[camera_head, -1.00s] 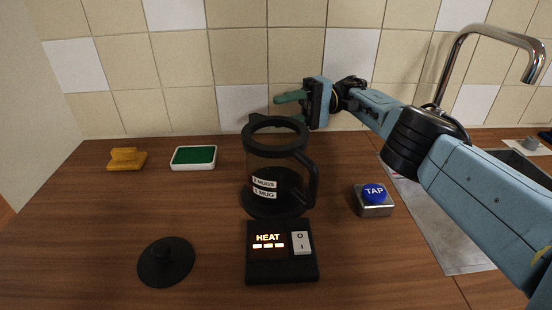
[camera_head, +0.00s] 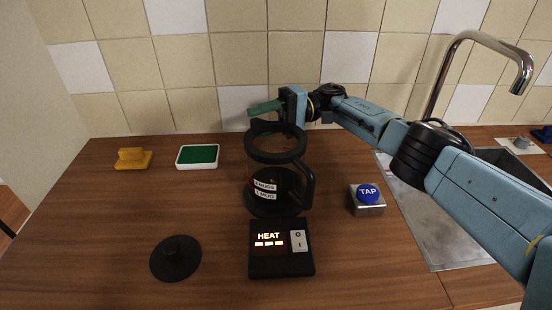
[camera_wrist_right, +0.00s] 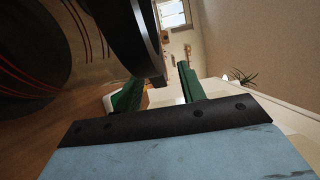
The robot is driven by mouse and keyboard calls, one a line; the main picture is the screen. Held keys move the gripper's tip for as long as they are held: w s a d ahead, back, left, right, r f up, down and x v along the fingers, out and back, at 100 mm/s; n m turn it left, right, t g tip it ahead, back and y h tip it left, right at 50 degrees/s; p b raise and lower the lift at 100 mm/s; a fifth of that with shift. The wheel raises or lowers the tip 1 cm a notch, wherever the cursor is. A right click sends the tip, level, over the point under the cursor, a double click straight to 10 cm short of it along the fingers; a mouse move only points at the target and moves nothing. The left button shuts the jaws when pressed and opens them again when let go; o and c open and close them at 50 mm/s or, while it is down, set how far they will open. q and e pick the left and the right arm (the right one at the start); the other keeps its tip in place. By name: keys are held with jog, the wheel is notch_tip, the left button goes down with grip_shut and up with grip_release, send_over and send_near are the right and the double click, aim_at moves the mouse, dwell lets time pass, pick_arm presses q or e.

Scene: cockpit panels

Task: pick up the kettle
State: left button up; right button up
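The kettle (camera_head: 277,160) is a clear jug with a black rim, black handle at its right and mug marks. My right gripper (camera_head: 262,108) reaches in from the right, behind the kettle and near rim height. Its green fingers are apart in the right wrist view (camera_wrist_right: 160,88), with the rim close by and hiding part of one. I see nothing gripped. My left gripper is not in view.
A black lid (camera_head: 175,258) lies at front left. A yellow block (camera_head: 133,160) and a white tray with a green top (camera_head: 198,157) sit at back left. The TAP button (camera_head: 367,199) is right of the kettle, before the sink (camera_head: 440,235). The tiled wall is close behind.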

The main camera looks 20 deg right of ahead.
jog(key=shift+a, duration=0.15)
grip_shut()
dwell(1.4)
